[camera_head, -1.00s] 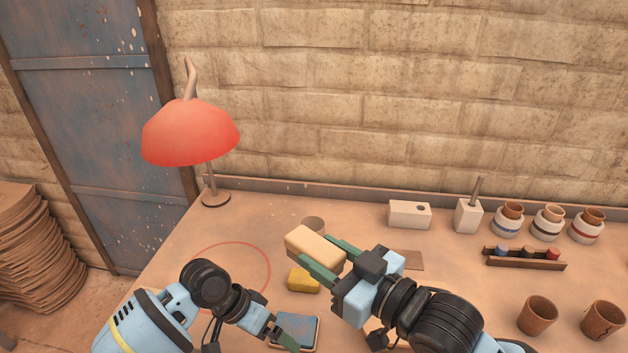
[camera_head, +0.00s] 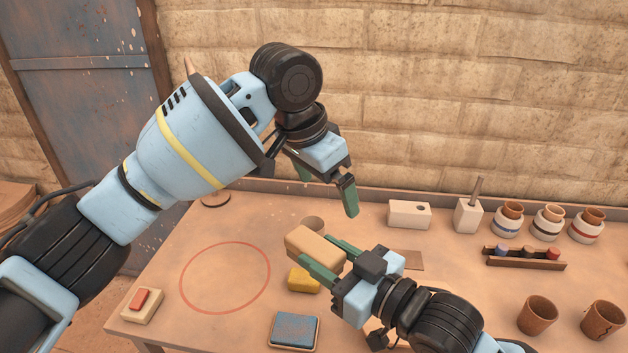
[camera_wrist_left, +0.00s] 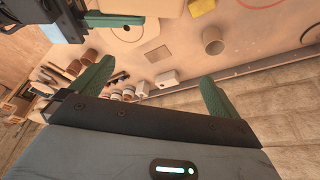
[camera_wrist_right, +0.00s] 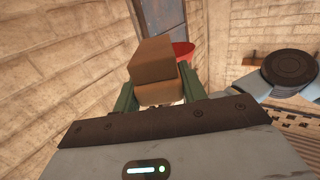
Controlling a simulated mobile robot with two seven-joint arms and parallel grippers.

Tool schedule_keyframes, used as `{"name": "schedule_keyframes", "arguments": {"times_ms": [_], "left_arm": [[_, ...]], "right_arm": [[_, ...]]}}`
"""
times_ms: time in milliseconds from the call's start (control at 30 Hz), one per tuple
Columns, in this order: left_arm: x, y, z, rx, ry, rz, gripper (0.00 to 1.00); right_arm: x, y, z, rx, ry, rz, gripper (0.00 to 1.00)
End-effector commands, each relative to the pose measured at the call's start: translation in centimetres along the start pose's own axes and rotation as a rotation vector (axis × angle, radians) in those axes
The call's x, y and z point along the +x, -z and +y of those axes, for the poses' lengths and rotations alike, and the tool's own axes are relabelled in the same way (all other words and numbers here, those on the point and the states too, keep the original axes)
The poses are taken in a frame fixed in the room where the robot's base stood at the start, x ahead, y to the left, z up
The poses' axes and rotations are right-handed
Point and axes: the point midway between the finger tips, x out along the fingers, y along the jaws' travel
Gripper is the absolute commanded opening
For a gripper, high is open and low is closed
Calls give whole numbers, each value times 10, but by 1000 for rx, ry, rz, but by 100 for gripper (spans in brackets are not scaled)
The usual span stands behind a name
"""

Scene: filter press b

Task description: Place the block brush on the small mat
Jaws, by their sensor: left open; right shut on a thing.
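A tan block, which I take as the block brush (camera_head: 316,244), is held above the table; its underside is mostly hidden in the head view. My right gripper (camera_head: 335,259) is shut on it, one finger on each side, and it also shows in the right wrist view (camera_wrist_right: 152,60). A flat brown piece, likely the small mat (camera_head: 412,261), lies on the table just behind my right gripper, partly covered by it. My left gripper (camera_head: 325,182) is open and empty, raised high near the wall, behind and above the brush.
A yellow sponge (camera_head: 303,281), a blue pad (camera_head: 294,330) and a cup (camera_head: 313,223) stand near the brush. A white block (camera_head: 409,214), jars (camera_head: 507,220) and brown cups (camera_head: 537,315) are to the right. The red circle (camera_head: 225,277) is empty.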

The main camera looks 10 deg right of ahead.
Motion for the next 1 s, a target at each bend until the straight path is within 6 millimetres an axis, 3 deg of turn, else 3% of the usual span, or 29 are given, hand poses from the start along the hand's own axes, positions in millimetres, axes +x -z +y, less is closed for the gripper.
{"name": "schedule_keyframes", "arguments": {"times_ms": [200, 467, 767, 1000], "left_arm": [[-38, -18, 28, -97, 17, -203, 100], [-59, -33, 41, -169, 41, -321, 100], [-56, -35, 41, -174, 41, -330, 100], [-27, -45, 41, -174, 40, -331, 100]], "right_arm": [[0, 0, 0, 0, 0, 1, 13], [0, 0, 0, 0, 0, 1, 13], [0, 0, 0, 0, 0, 1, 13], [0, 0, 0, 0, 0, 1, 13]]}}
